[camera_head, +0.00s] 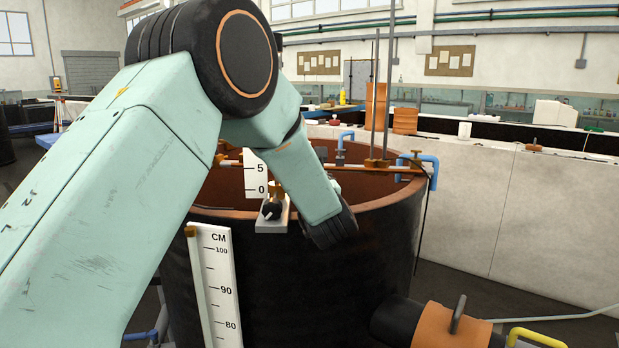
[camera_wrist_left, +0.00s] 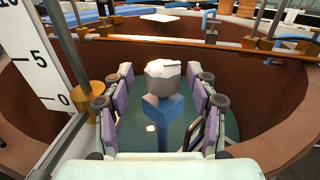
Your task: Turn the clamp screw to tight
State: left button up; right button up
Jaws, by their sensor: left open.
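A small brass screw (camera_head: 276,188) and a black knob (camera_head: 270,210) with a pale mark sit on a bracket at the tank rim, below a white scale (camera_head: 256,175). I cannot tell which of them is the clamp screw. In the left wrist view a brass cylinder (camera_wrist_left: 88,95) stands beside the scale (camera_wrist_left: 32,60), left of my fingers. My left gripper (camera_wrist_left: 160,76) is open, its purple-padded fingers apart on either side of a blue post with a pale grey cap (camera_wrist_left: 165,78); contact is not visible. In the head view my arm hides the fingers. My right gripper is out of view.
The dark round tank (camera_head: 310,285) has a reddish inner wall and two upright rods (camera_head: 388,90) at its rim. A tall centimetre scale (camera_head: 215,285) stands in front. An orange-collared pipe (camera_head: 450,327) projects at lower right. A pale wall (camera_head: 540,200) stands behind.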

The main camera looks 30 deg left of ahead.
pick_arm(q)
jog(key=shift+w+a, duration=0.35)
jog(key=shift+w+r, duration=0.1)
jog(key=shift+w, duration=0.3)
jog(key=shift+a, duration=0.1)
jog(key=shift+s, duration=0.1)
jog(key=shift+c, duration=0.7)
jog(key=c, duration=1)
